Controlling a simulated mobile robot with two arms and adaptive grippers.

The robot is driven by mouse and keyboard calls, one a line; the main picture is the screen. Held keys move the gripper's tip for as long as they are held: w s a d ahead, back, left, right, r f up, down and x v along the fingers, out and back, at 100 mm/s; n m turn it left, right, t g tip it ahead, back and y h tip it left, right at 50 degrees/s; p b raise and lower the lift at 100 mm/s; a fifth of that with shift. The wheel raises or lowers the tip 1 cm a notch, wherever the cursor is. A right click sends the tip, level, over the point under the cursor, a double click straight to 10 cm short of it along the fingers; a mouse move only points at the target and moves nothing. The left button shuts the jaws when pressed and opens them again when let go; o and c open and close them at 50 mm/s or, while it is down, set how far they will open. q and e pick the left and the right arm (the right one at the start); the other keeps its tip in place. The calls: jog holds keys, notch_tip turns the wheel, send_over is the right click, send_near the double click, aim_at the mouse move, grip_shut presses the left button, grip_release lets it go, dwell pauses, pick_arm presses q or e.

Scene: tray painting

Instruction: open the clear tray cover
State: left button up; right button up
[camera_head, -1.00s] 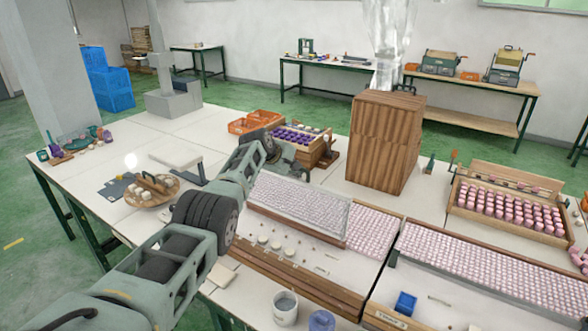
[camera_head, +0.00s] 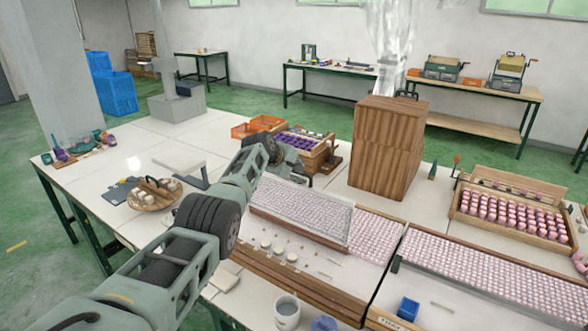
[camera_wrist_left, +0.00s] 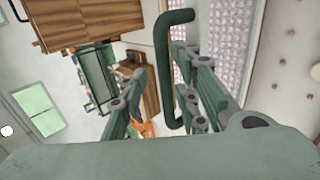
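The clear tray cover (camera_head: 303,214) is a pale see-through panel lying over the pink pieces of the near left tray in the head view. A dark green U-shaped handle (camera_wrist_left: 162,65) shows in the left wrist view beside the pink rows, between the fingers and close to the right one. My left gripper (camera_head: 284,156) is at the cover's far left edge in the head view; its fingers stand apart in the left wrist view (camera_wrist_left: 160,105). I cannot tell whether they touch the handle. My right gripper is not in view.
A tall wooden box (camera_head: 387,150) stands behind the cover. A crate with purple pieces (camera_head: 312,158) is just beyond my left gripper. Another pink tray (camera_head: 490,275) lies to the right. A cup (camera_head: 287,312) and a blue box (camera_head: 408,308) are at the front.

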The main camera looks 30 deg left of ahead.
pick_arm(q)
jog(key=shift+s+r, duration=0.1)
jog(key=v, duration=1.2)
dwell(0.5)
